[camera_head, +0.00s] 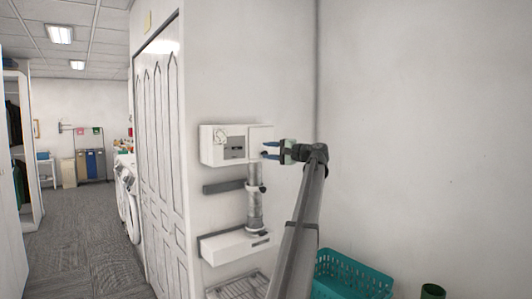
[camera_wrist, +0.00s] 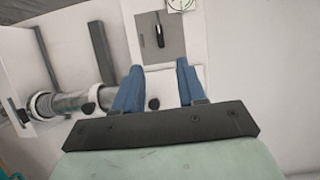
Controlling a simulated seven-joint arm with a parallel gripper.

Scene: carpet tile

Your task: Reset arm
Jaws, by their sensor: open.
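My gripper (camera_head: 265,150) is at the end of my raised arm, in front of the right part of a white wall box (camera_head: 210,147). Its two blue fingers are apart with nothing held between them. They also show in the wrist view (camera_wrist: 160,66), pointing at the box. A grey panel (camera_wrist: 148,24) with a small black handle (camera_wrist: 160,42) lies beyond the fingertips. Whether a finger touches the box cannot be told.
Below the box are a grey ribbed tube (camera_head: 255,212), a dark wall bar (camera_head: 222,187) and a white ledge (camera_head: 225,246). A teal basket (camera_head: 350,275) and a green container (camera_head: 433,291) stand lower right. White folding doors (camera_head: 160,150) are left; the right wall is bare.

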